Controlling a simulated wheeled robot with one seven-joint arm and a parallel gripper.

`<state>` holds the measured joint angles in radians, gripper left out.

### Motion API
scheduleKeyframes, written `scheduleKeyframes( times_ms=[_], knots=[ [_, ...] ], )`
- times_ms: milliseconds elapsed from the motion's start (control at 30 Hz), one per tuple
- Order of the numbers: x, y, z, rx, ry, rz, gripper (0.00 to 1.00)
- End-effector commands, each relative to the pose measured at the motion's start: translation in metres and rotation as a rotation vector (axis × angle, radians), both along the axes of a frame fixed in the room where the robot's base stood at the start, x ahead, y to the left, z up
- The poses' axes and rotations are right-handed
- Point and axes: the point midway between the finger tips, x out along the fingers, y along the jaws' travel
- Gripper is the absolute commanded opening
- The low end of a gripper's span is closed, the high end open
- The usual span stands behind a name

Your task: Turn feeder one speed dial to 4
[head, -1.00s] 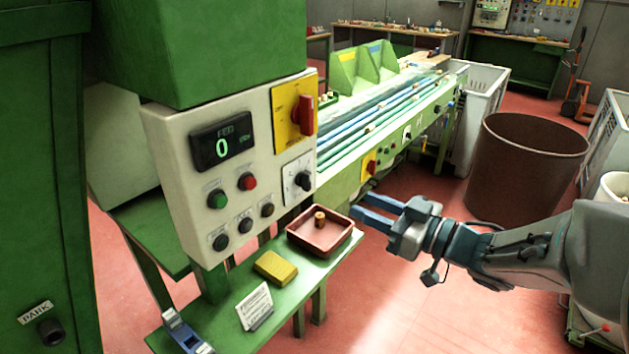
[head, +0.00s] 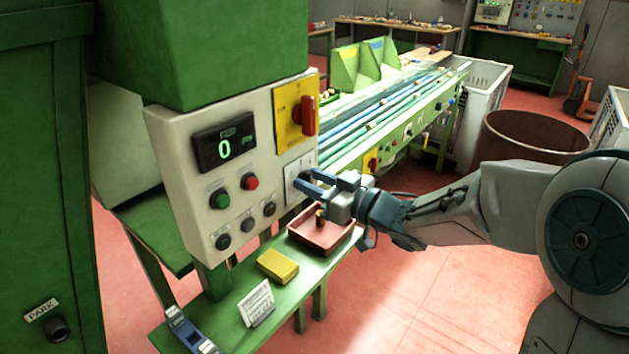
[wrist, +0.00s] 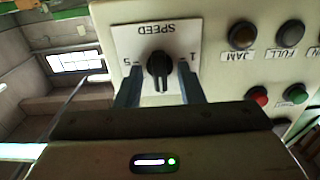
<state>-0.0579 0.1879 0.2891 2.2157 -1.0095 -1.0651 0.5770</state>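The speed dial (wrist: 158,66) is a black knob on a white plate marked SPEED, upside down in the wrist view, with 5 at left and 1 at right. Its grip bar looks roughly vertical there; I cannot read its exact setting. My gripper (wrist: 159,80) is open, one finger on each side of the dial with a visible gap to each. In the head view my gripper (head: 310,184) is at the lower right of the control box (head: 200,170), its fingers over the dial plate (head: 292,180) and partly hiding the dial. The display (head: 224,143) reads 0.
A yellow panel with a red switch (head: 307,116) sits just above the dial plate. Green (head: 220,200) and red (head: 250,183) buttons are to its left. Below, a shelf holds a red-brown tray (head: 322,238) with a cork, a yellow block (head: 278,265) and a card (head: 257,303).

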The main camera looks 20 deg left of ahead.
Motion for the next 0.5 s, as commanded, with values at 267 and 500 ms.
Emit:
scheduleKeyframes(
  times_ms=[267,500],
  knots=[
    [-0.0002,-0.0002,0.0001,0.000,0.000,0.000,0.04],
    [-0.0002,-0.0004,0.0012,0.007,0.016,0.000,0.04]
  ],
)
